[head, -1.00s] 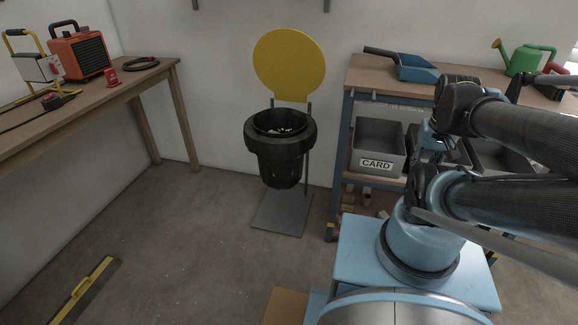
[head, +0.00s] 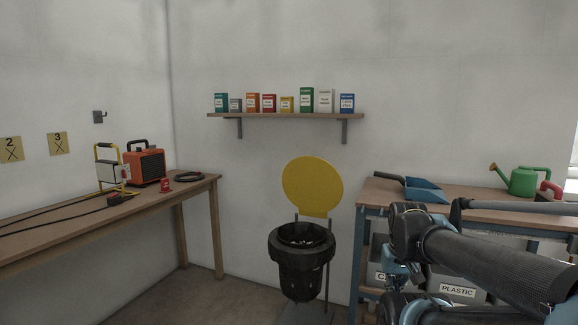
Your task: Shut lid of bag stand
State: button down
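The bag stand (head: 300,270) stands against the back wall, between the two benches. It has a dark, round holder with an open top. Its round yellow lid (head: 313,184) is raised, upright behind the opening and close to the wall. Something pale shows inside the holder, too small to make out. My arm reaches in from the right in the head view, in front of the right bench and apart from the bag stand. I cannot make out my gripper's fingers in this view.
A wall shelf (head: 215,114) with several small boxes hangs above the lid. The left bench (head: 150,197) holds an orange heater (head: 150,166) and a work lamp. The right bench (head: 460,190) holds a blue dustpan (head: 423,190) and a green watering can (head: 522,180), with grey bins below.

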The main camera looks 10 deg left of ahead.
aim_at(312, 185)
jog(key=u, duration=0.55)
jog(key=k, duration=0.85)
jog(key=u, duration=0.8)
jog(key=i, duration=1.15)
jog(key=z, duration=0.95)
jog(key=i, duration=0.65)
jog(key=z, duration=0.3)
